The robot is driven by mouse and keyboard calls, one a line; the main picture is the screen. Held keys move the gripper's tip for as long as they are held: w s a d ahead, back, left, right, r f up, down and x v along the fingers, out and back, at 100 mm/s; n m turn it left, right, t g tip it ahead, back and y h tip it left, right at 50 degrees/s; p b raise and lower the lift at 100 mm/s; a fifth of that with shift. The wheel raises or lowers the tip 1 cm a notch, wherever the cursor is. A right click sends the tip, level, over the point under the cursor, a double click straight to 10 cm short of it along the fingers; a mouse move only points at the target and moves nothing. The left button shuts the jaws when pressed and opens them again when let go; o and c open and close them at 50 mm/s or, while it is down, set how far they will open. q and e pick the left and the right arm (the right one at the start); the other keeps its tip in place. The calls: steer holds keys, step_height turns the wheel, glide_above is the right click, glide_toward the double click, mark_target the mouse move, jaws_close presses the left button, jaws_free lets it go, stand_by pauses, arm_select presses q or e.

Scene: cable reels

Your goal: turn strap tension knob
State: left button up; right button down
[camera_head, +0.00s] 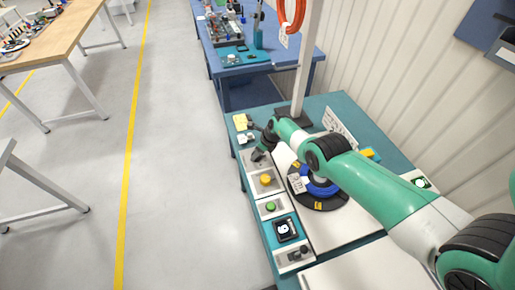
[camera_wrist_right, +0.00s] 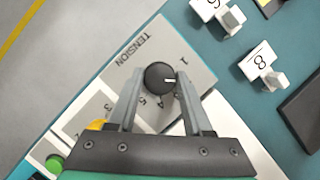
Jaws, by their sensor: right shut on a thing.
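The tension knob (camera_wrist_right: 159,76) is round and black with a short white pointer line that points right in the right wrist view. It sits on a grey plate (camera_wrist_right: 185,40) printed TENSION, with a dial scale of digits around it, partly covered by the fingers. My right gripper (camera_wrist_right: 160,74) is shut on the knob, one finger on each side. In the head view my right gripper (camera_head: 259,154) reaches down to the grey plate at the bench's left side, and the knob is hard to make out there. My left gripper is not in view.
A blue-and-black cable reel (camera_head: 318,202) lies under my right arm. A post (camera_head: 303,70) rises behind.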

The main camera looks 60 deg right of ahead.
steer(key=shift+r, duration=0.1)
stand_by(0.5)
steer(key=shift+c, duration=1.6)
jaws_free()
steer(key=shift+s+p, duration=0.1)
steer(key=shift+p, duration=0.2)
steer(key=p+v, duration=1.1)
steer(key=p, duration=0.5)
steer(key=shift+r+p, duration=0.25)
steer(key=shift+p, duration=0.05)
steer(key=shift+s+a, duration=0.1)
steer(key=shift+s, duration=0.05)
